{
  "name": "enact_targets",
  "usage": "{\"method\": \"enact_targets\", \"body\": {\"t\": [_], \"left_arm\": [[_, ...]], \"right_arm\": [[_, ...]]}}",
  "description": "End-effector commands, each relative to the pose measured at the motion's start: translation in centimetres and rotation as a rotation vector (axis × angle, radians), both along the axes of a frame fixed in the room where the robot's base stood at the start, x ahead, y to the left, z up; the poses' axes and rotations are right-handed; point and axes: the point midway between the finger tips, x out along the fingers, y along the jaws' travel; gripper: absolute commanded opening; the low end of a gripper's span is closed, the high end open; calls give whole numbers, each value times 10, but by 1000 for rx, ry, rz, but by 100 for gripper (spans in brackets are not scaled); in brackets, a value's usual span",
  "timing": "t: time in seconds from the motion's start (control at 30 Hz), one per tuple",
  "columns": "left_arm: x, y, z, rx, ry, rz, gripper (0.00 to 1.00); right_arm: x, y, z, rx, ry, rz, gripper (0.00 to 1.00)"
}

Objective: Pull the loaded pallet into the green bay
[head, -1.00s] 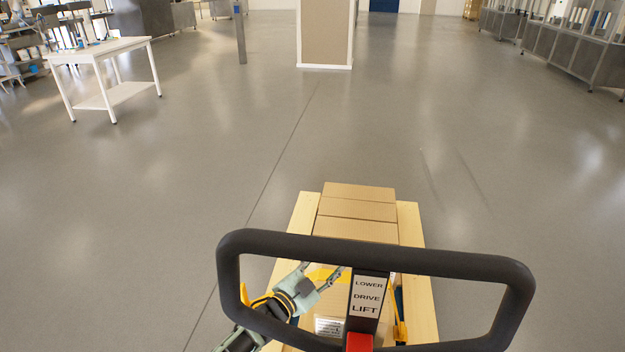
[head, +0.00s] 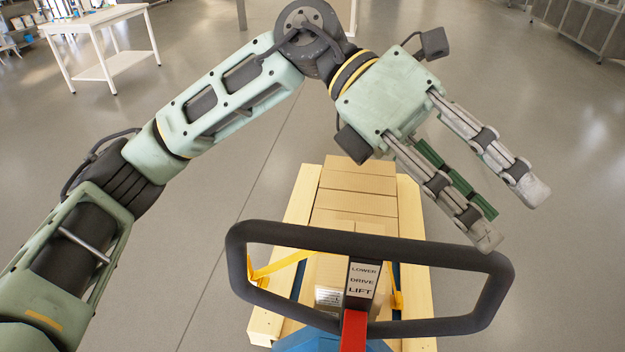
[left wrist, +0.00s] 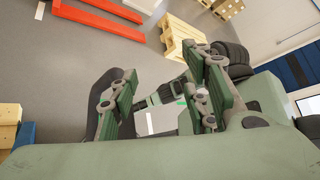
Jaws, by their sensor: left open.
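The wooden pallet (head: 412,218) lies ahead of me in the head view, with cardboard boxes (head: 357,183) stacked on it and yellow straps at its near end. The black loop handle (head: 372,238) of a pallet truck stands in front of it, with a label reading LOWER, DRIVE, LIFT and a red part (head: 353,328) below. My left gripper (head: 512,212) is open and empty, raised above the handle's right side; its fingers also show in the left wrist view (left wrist: 165,95). My right gripper is not clearly seen. No green bay shows.
A white table (head: 105,45) stands at the far left and grey cabinets (head: 575,25) at the far right. The left wrist view shows red forks (left wrist: 95,22) and another wooden pallet (left wrist: 183,38) on the floor. Open grey floor surrounds the loaded pallet.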

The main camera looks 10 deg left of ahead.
Motion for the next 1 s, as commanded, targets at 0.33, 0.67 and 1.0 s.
{"method": "enact_targets", "body": {"t": [0.33, 0.67, 1.0], "left_arm": [[-30, 99, -25, 604, -679, -167, 43], [-15, 158, -14, 895, -941, -164, 43], [-7, 160, -55, 900, -940, -166, 43]], "right_arm": [[0, 0, 22, 0, 0, 0, 40], [0, -3, 29, -3, -1, 1, 40], [0, -4, 42, -4, -1, 2, 40]]}}
